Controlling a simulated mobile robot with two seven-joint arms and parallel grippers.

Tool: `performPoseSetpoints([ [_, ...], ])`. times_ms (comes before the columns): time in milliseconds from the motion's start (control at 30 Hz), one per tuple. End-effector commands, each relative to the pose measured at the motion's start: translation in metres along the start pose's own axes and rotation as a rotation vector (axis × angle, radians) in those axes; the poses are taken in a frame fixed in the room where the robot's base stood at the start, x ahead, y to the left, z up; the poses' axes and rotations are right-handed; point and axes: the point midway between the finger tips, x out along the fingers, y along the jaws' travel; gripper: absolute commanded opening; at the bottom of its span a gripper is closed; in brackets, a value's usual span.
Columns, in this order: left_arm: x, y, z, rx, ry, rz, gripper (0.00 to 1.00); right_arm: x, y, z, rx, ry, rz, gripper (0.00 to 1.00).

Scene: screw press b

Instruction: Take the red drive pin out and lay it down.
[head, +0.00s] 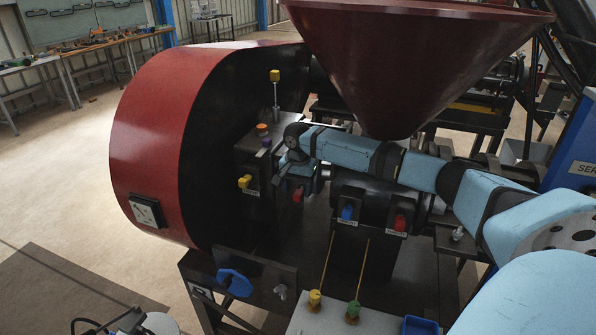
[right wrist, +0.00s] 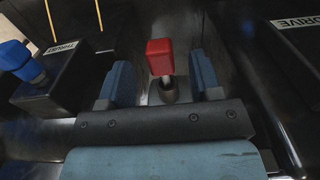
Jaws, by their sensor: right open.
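The red drive pin has a block-shaped red head (right wrist: 160,57) on a short pale shank. In the right wrist view it stands in a dark round collar (right wrist: 169,91). My right gripper (right wrist: 163,84) is open, with one blue finger on each side of the pin and a visible gap on both sides. In the head view the red head (head: 298,195) shows just below my right gripper (head: 288,180), partly hidden by it. My left gripper is not in view.
A blue knob (head: 347,213) and another red knob (head: 399,222) sit on labelled blocks to the right. A yellow knob (head: 244,181) is on the left. The red funnel (head: 410,60) hangs above my right arm. A pale surface (head: 385,320) lies in front.

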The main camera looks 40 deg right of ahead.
Motion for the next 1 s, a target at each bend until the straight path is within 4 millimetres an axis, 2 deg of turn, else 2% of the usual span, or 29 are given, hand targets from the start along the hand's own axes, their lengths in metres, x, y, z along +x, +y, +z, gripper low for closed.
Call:
performPoseSetpoints([
  [200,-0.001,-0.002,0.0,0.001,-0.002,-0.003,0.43,0.019,0.0,0.0,0.001,0.0,-0.001,0.58],
  [533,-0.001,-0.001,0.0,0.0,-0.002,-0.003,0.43,0.022,0.0,0.0,0.0,0.001,-0.001,0.58],
  [767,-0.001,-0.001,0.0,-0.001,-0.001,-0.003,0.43,0.022,0.0,0.0,0.0,0.001,-0.001,0.06],
  [800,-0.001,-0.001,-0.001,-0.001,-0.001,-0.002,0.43,0.022,0.0,0.0,0.0,0.001,-0.001,0.04],
  [833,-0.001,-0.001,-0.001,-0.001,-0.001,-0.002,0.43,0.022,0.0,0.0,0.0,0.001,-0.001,0.24],
  [933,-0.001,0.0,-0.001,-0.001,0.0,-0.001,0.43,0.022,0.0,0.0,0.0,0.001,-0.001,0.01],
  [1000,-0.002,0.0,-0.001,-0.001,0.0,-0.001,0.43,0.022,0.0,0.0,0.0,0.001,-0.001,0.0],
])
